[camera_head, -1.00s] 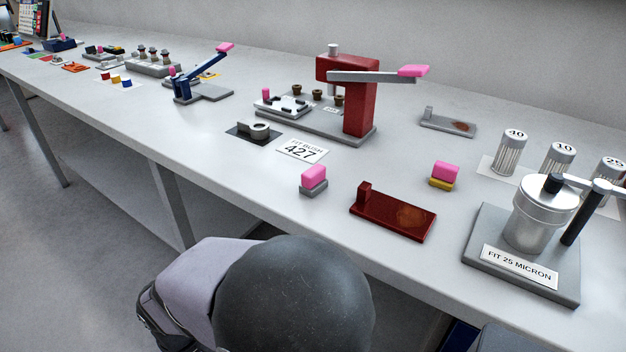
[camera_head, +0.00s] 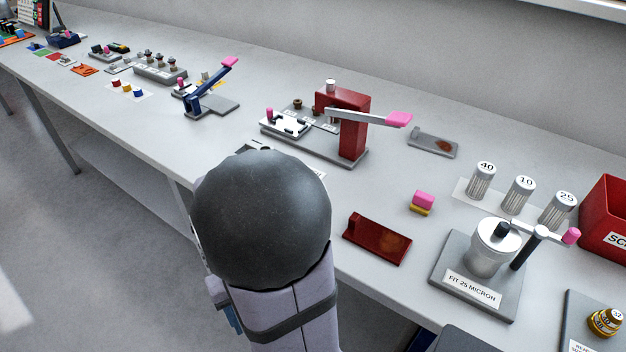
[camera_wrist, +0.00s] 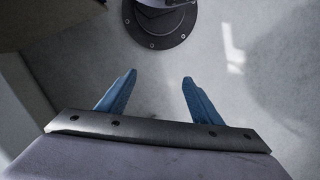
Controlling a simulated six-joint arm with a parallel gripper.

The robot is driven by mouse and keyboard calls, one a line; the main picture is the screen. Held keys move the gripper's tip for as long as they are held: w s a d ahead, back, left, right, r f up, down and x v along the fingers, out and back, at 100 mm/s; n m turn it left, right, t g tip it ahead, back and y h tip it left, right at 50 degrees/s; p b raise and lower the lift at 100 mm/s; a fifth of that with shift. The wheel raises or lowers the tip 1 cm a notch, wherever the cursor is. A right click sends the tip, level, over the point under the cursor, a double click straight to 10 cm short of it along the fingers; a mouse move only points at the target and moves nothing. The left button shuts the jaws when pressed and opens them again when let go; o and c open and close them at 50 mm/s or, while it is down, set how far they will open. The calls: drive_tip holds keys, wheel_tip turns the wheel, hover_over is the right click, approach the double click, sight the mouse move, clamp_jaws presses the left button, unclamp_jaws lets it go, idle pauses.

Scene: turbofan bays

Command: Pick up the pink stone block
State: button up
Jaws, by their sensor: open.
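A small block with a pink top on a yellow base (camera_head: 422,202) sits on the bench, behind the dark red plate with an upright end. A second pink-topped block, on a grey base, showed in the earlier head view but is now hidden behind my arm. My gripper (camera_wrist: 157,80) is open in the wrist view, its two blue fingers apart with nothing between them. It points down at the grey floor, away from the blocks. In the head view only a bit of blue shows low beside my arm.
The dark red plate (camera_head: 377,239) lies near the bench's front edge. The red press (camera_head: 354,125) stands behind, its pink-ended lever reaching right. To the right are numbered canisters (camera_head: 523,194), the metal pot on its grey base (camera_head: 462,294) and a red bin (camera_head: 606,225).

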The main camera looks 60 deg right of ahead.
drive_tip(key=s+d+r+m+y+p, duration=0.15)
drive_tip(key=d+r+m+p, duration=0.35)
drive_tip(key=r+p, duration=0.5)
drive_tip(key=s+d+r+m+h+p, duration=0.1)
drive_tip(key=s+d+r+m+p, duration=0.15)
drive_tip(key=d+r+p, duration=0.7)
drive_tip(key=d+m, duration=0.1)
drive_tip(key=m, duration=0.1)
drive_tip(key=w+d+m+p, duration=0.1)
drive_tip(key=m, duration=0.2)
drive_tip(key=w+d+m, duration=0.1)
drive_tip(key=m, duration=0.1)
drive_tip(key=shift+w+d+r+t, duration=0.15)
drive_tip(key=shift+w+d+t, duration=0.05)
drive_tip(key=shift+t, duration=0.1)
drive_tip(key=d+m, duration=0.1)
drive_tip(key=m, duration=0.1)
drive_tip(key=w+d+r+m, duration=0.1)
drive_tip(key=m, duration=0.1)
drive_tip(key=w+m+h, duration=0.1)
drive_tip(key=m, duration=0.1)
drive_tip(key=shift+d+r+m, duration=0.15)
drive_tip(key=shift+d+m, duration=0.2)
drive_tip(key=shift+d, duration=0.05)
drive_tip(key=m, duration=0.4)
drive_tip(key=shift+w+d+r+t, duration=0.1)
drive_tip(key=shift+d+t, duration=0.15)
drive_tip(key=shift+t, duration=0.05)
drive_tip(key=m, duration=0.6)
drive_tip(key=shift+m, duration=0.4)
